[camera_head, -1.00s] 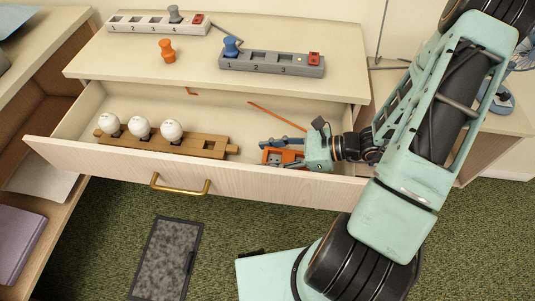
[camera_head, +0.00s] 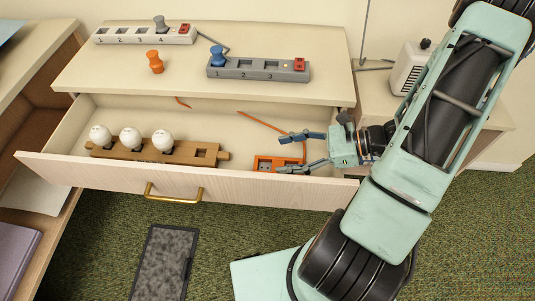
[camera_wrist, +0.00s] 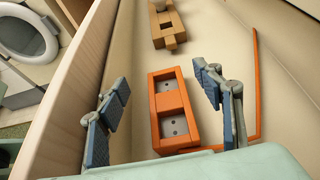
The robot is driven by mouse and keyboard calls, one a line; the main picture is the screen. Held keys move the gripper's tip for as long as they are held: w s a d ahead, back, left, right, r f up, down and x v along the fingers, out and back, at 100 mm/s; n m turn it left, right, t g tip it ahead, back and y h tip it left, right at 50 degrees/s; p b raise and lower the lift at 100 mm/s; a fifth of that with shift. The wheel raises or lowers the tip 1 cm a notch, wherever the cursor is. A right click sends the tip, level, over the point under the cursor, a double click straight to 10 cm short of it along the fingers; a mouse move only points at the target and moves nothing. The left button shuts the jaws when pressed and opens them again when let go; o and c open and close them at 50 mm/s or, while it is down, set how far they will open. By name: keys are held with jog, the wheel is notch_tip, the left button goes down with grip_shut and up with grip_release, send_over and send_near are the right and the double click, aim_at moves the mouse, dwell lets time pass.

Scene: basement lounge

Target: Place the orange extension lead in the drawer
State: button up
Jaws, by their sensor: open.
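The orange extension lead (camera_head: 268,163) lies on the floor of the open drawer (camera_head: 100,170), near its right end; its block has two sockets. Its orange cord (camera_head: 262,124) runs back along the drawer floor. In the wrist view the orange lead (camera_wrist: 172,118) lies between and beyond my fingers. My gripper (camera_head: 302,152) is open and empty, with its fingers spread over the drawer just right of the lead. It also shows in the wrist view (camera_wrist: 158,105), with a blue-padded finger at each side and apart from the block.
A wooden holder (camera_head: 205,152) with several white bulbs lies in the drawer's left part. On the cabinet top stand a white power strip (camera_head: 140,36), a grey power strip (camera_head: 260,70) with a blue plug (camera_head: 217,57), and an orange plug (camera_head: 155,62). A gold handle (camera_head: 173,193) is on the drawer front.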

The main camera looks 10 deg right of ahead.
jog(key=shift+v, duration=1.85)
jog(key=shift+a, duration=0.1)
